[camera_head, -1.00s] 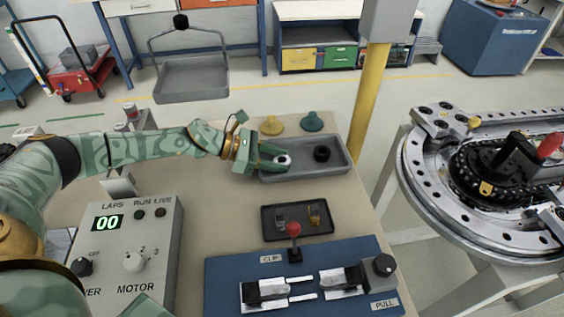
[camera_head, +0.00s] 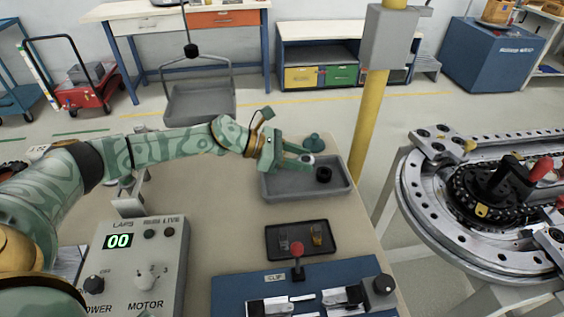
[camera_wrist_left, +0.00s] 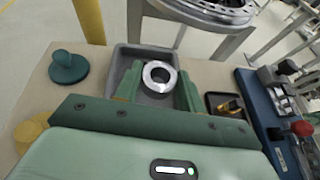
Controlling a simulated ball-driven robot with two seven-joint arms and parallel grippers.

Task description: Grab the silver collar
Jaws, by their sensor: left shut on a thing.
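The silver collar (camera_wrist_left: 159,76) is a bright ring, held between the two green fingers of my left gripper (camera_wrist_left: 158,88) in the left wrist view. In the head view my left gripper (camera_head: 303,160) reaches in from the left over the back part of the grey tray (camera_head: 310,194). The collar (camera_head: 308,159) shows small and partly covered at its fingertips there. It appears to be held above the tray floor. A black collar (camera_head: 323,174) lies in the tray, to the right of the fingers. My right gripper is not in view.
A teal knobbed piece (camera_head: 314,142) stands behind the tray; a yellow one (camera_wrist_left: 30,133) shows in the left wrist view. A small black tray (camera_head: 274,249), a blue clip panel (camera_head: 232,290) and the motor box (camera_head: 178,265) are nearer. The ring track (camera_head: 425,200) is at right.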

